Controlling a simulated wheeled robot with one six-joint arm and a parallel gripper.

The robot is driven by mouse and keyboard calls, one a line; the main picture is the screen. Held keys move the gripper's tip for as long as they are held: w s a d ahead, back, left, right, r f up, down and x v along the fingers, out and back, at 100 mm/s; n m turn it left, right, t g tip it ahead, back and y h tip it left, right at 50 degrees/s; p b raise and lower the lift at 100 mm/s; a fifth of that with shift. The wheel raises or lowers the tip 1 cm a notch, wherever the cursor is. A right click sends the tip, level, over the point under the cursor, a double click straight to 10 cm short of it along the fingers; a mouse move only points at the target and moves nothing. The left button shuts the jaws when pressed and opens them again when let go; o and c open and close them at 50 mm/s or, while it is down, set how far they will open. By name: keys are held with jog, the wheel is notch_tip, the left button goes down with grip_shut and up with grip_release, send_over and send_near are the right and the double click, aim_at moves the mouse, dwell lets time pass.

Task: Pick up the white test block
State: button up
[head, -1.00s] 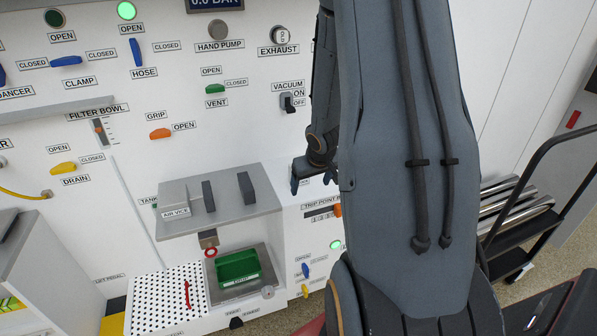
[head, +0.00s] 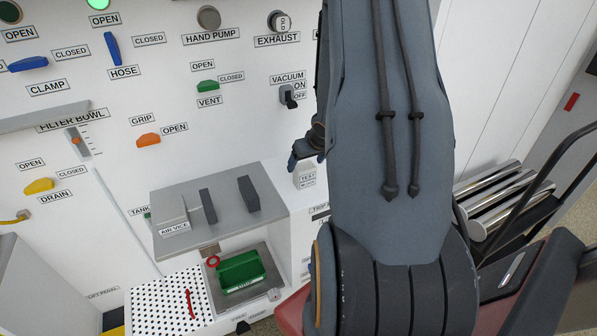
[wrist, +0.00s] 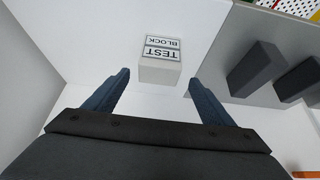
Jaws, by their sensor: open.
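The white test block (wrist: 160,68) stands on a white surface in the wrist view, with its "TEST BLOCK" label upside down. My gripper (wrist: 159,80) is open, with one blue finger on each side of the block's near end. A gap shows between each finger and the block, and nothing is held. In the head view the test block (head: 306,176) shows at the right of the grey vice shelf. My gripper (head: 305,152) is just above it there, partly hidden behind my arm.
The grey air vice shelf (head: 168,240) with dark upright jaws (head: 249,194) is close beside the block. Below are a green tray (head: 240,272) and a white perforated plate (head: 160,310). The control panel wall with levers (head: 112,48) stands behind. A cart with metal rollers (head: 497,200) is at right.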

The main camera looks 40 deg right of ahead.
jog(key=shift+x, duration=1.45)
jog(key=shift+p+x, duration=0.55)
jog(key=shift+x, duration=1.95)
jog(key=shift+s+d, duration=0.1)
jog(key=c, duration=1.4)
